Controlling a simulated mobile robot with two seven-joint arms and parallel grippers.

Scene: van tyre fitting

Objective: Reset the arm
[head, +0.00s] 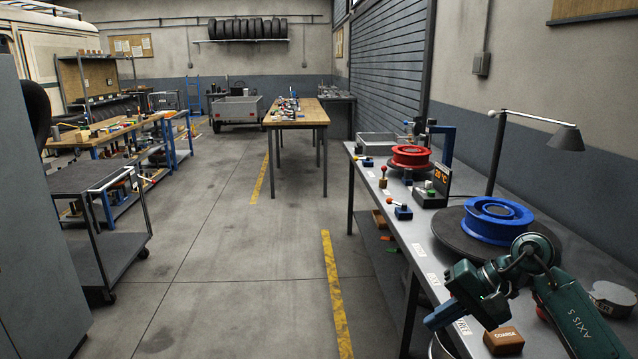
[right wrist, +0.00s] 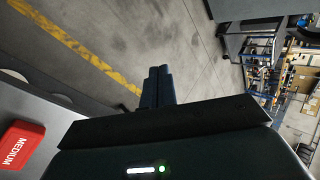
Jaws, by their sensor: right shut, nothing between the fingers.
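My right arm, dark green and marked AXIS 5 (head: 575,315), reaches in from the lower right in the head view. It is bent over the front end of the grey workbench. My right gripper (head: 434,319) points left at the bench's near edge, with its blue fingers together and empty. In the right wrist view the fingers (right wrist: 158,76) lie side by side against the concrete floor, with nothing between them. My left arm and gripper are not in view.
Near the right gripper are a brown COARSE block (head: 503,341) and a blue wheel (head: 485,222) on a dark round plate. A red MEDIUM block (right wrist: 20,144) shows in the right wrist view. The floor aisle is clear.

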